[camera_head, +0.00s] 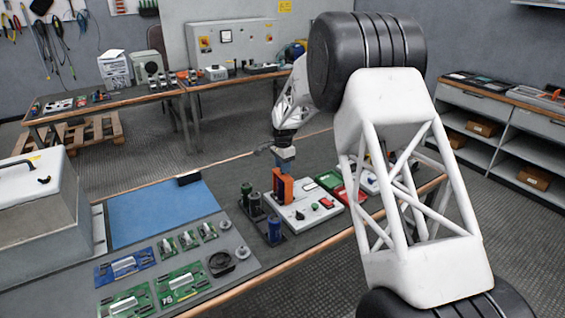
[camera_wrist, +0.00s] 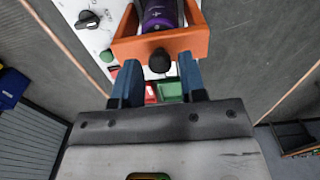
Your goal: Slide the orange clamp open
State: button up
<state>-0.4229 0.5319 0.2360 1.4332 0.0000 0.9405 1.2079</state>
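The orange clamp (camera_head: 283,186) stands on a white panel in the head view, directly below my gripper (camera_head: 284,154). In the wrist view the orange clamp (camera_wrist: 184,42) is a box-like frame around a purple cylinder (camera_wrist: 160,14). A round black knob (camera_wrist: 160,61) sticks out of its near face. My gripper (camera_wrist: 159,70) has its two blue fingers apart, one on each side of the knob, with visible gaps between knob and fingers. The fingertips are close to the clamp's near face; I cannot tell whether they touch it.
The white panel (camera_head: 309,212) carries a black dial and red and green buttons. Dark and blue cylinders (camera_head: 274,229) stand in a rack left of it. Green and red trays (camera_head: 344,186) lie to the right. A blue mat (camera_head: 160,212) and circuit boards (camera_head: 180,284) lie further left.

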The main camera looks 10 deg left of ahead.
jog(key=shift+f, duration=0.3)
dwell(0.5)
grip_shut()
jog(key=shift+w+d, duration=0.15)
jog(key=shift+d, duration=0.05)
jog(key=w+d, duration=0.4)
jog(key=shift+w+d, duration=0.2)
dwell(1.5)
jog(key=shift+w, duration=0.1)
jog(key=shift+o, duration=0.2)
grip_release()
